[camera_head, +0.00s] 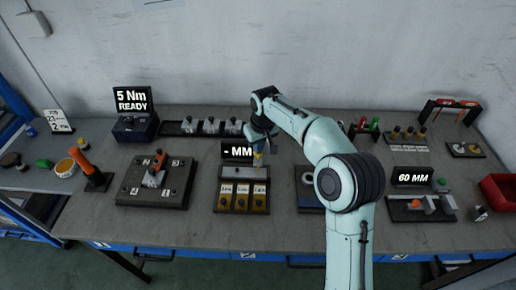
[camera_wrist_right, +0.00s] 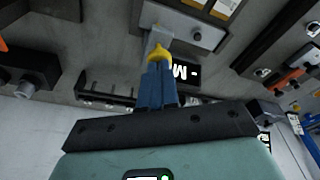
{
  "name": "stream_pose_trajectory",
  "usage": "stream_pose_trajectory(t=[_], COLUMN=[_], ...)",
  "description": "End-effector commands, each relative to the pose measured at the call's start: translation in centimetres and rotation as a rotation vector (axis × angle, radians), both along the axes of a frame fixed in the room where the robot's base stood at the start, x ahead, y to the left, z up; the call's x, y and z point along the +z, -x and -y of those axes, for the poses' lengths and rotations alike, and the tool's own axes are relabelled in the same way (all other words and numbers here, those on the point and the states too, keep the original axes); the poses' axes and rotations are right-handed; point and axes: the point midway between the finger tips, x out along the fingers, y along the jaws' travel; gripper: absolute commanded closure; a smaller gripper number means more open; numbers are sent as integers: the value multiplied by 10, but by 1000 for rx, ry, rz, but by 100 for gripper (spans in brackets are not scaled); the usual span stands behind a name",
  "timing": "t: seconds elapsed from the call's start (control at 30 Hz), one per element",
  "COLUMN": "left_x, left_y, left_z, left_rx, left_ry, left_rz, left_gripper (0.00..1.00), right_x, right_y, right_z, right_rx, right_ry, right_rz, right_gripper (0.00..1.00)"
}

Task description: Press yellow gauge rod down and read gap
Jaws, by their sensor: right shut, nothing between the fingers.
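The yellow gauge rod (camera_head: 257,159) stands at the back of the gauge station, in front of its display (camera_head: 237,151), which reads "- MM". The rod's yellow top (camera_wrist_right: 158,53) shows just past my fingertips in the right wrist view. My right gripper (camera_head: 260,146) is shut, with nothing between its blue fingers (camera_wrist_right: 158,68). Its tips are right at the top of the rod; I cannot tell whether they touch it. The station's dark base (camera_head: 230,210) holds three tan blocks (camera_head: 242,198). The rod's lower part is mostly hidden. My left gripper is not in view.
A torque station (camera_head: 132,125) reading "5 Nm READY" and a dark fixture plate (camera_head: 133,190) stand to the left. A second gauge (camera_head: 412,178) reading "60 MM" and a red bin (camera_head: 498,192) are to the right. My right arm hides part of the bench centre-right.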

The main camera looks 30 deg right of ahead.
Motion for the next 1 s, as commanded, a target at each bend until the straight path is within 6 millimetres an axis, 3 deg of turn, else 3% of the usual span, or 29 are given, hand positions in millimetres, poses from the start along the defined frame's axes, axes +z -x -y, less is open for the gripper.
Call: stream_pose_trajectory(t=[1.0], left_x=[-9], left_y=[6], left_z=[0], left_rx=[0], left_ry=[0], left_rz=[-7], left_gripper=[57], right_x=[-20], right_y=[1], right_z=[0], right_rx=[0], right_ry=[-1], right_rz=[-6], right_gripper=[100])
